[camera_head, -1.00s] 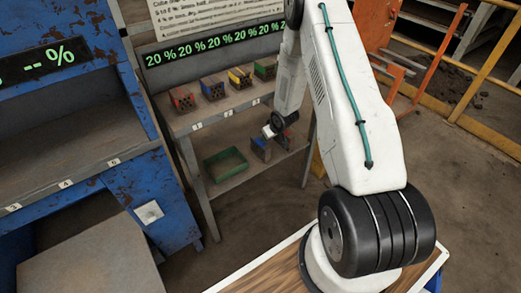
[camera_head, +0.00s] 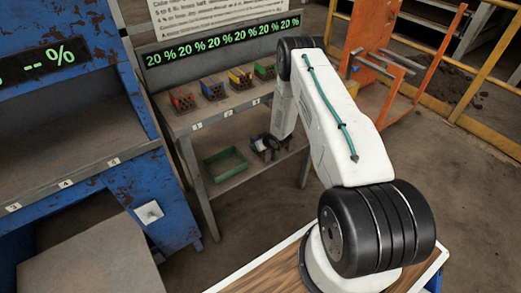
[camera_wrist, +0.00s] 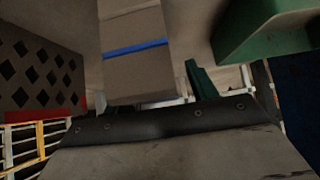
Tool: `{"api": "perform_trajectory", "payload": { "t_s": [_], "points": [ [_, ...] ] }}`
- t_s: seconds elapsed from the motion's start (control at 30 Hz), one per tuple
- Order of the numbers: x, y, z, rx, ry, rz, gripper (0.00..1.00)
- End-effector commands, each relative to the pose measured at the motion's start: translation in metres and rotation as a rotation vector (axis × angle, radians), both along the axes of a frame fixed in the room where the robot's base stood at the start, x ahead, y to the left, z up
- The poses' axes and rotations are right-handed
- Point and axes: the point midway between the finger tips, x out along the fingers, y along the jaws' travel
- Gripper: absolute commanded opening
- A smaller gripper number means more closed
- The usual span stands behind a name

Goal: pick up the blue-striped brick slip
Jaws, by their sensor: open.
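The blue-striped brick slip (camera_wrist: 137,52) is a pale grey-beige block with one blue band across it. It shows at the top centre of the wrist view, ahead of my gripper (camera_wrist: 148,88). My gripper is open, and the slip's near end lies close to the gap between its fingers. I cannot tell whether they touch. In the head view my gripper (camera_head: 262,144) is low at the lower shelf, right of the green tray (camera_head: 226,164). There it and the wrist cover much of the things on that shelf, and I cannot make out the slip.
In the wrist view a brick with diamond holes (camera_wrist: 35,75) stands close on the left and the green tray (camera_wrist: 262,28) on the right. The upper shelf above holds red (camera_head: 182,98), blue (camera_head: 212,88), yellow (camera_head: 240,77) and green (camera_head: 265,69) bricks.

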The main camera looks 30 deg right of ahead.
Motion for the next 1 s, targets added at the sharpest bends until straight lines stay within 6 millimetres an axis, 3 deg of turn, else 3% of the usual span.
{"api": "perform_trajectory", "payload": {
  "t_s": [0.2, 0.4, 0.77, 1.0],
  "points": [
    [0.001, 0.0, 0.0, 0.0, 0.0, 0.0, 0.57],
    [0.001, 0.0, 0.0, 0.0, 0.0, 0.0, 0.09],
    [0.001, 0.0, 0.003, -0.001, -0.001, -0.001, 0.09],
    [0.002, -0.001, 0.025, 0.0, -0.003, -0.001, 0.09]
  ]
}}
